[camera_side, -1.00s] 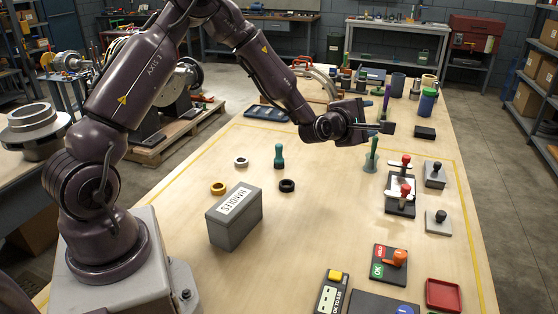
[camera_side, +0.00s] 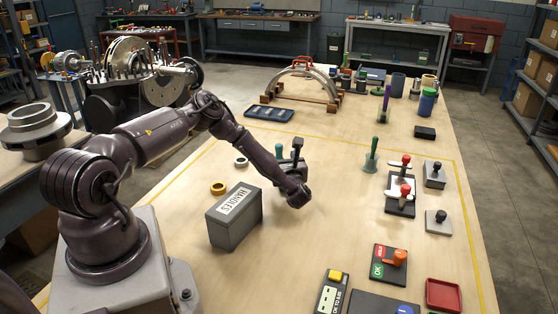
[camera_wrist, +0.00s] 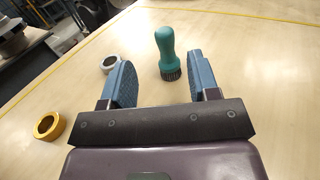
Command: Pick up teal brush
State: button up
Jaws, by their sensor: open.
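The teal brush (camera_wrist: 166,45) stands upright on the table, bristles down, with a rounded handle, in the wrist view. In the side view only a bit of its teal top (camera_side: 279,150) shows beside my gripper, which hides the rest. My gripper (camera_wrist: 162,75) is open and empty. In the wrist view the brush stands beyond the fingertips, lined up with the gap between them and a little nearer the right finger. In the side view my gripper (camera_side: 288,160) is low over the table, close to the brush.
A white ring (camera_wrist: 110,63) and a yellow ring (camera_wrist: 48,126) lie left of the brush. The grey HANDLES box (camera_side: 235,222) stands close to my arm. A green-handled tool (camera_side: 372,155) and clamps stand further right, with bare table between.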

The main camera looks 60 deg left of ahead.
aim_at(280, 147)
jog(key=x, duration=0.8)
jog(key=shift+w, duration=0.25)
jog(key=c, duration=1)
grip_shut()
jog(key=shift+r, duration=0.1)
